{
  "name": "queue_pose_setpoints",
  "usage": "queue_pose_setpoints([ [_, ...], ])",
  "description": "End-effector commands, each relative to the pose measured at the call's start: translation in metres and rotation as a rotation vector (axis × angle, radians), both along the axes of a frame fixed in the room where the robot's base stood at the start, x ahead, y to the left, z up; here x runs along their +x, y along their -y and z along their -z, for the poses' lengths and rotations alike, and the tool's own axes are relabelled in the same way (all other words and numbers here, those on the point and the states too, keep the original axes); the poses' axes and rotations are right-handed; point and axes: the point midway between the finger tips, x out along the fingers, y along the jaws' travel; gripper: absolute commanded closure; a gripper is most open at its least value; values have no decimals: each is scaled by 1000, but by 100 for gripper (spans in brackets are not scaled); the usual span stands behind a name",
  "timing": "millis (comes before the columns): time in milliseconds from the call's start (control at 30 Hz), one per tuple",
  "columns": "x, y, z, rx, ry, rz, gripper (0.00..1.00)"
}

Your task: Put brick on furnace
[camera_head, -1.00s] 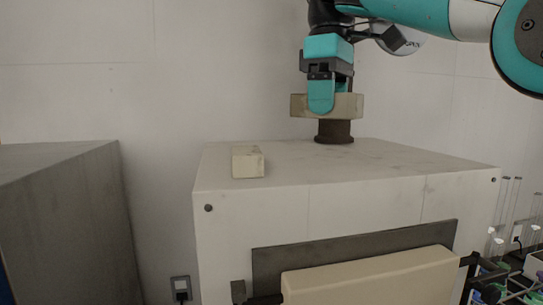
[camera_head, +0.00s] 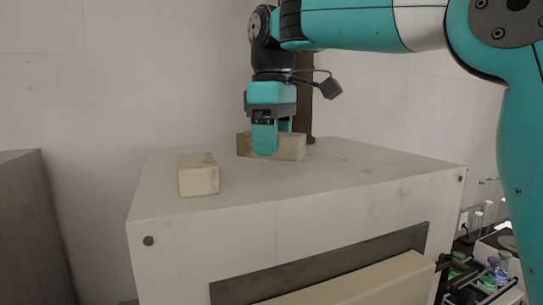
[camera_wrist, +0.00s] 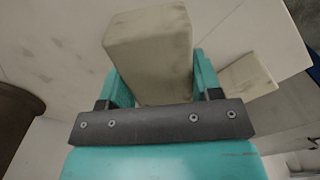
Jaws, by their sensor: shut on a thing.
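My gripper (camera_head: 271,148) is shut on a pale beige brick (camera_head: 292,146). The held brick lies level, low over the rear of the white furnace's top (camera_head: 345,170); I cannot tell whether it touches. In the wrist view the held brick (camera_wrist: 150,50) sits between my teal fingers. A second, similar brick (camera_head: 198,175) rests on the furnace top at the left, apart from the held one. It also shows in the wrist view (camera_wrist: 248,77), right of my gripper.
A dark brown pipe (camera_head: 307,105) rises from the furnace top behind my gripper. The right part of the top is clear. A grey block (camera_head: 30,230) stands at the left. Glassware and coloured-capped vials (camera_head: 492,268) are at the lower right.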

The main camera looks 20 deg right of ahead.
Motion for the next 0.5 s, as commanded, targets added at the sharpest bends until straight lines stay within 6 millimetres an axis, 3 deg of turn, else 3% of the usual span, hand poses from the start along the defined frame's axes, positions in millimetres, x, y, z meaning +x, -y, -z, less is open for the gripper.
queue_pose_setpoints([
  [200,-1,0,28,-1,-2,-3,75],
  [500,0,-1,31,0,0,-2,75],
])
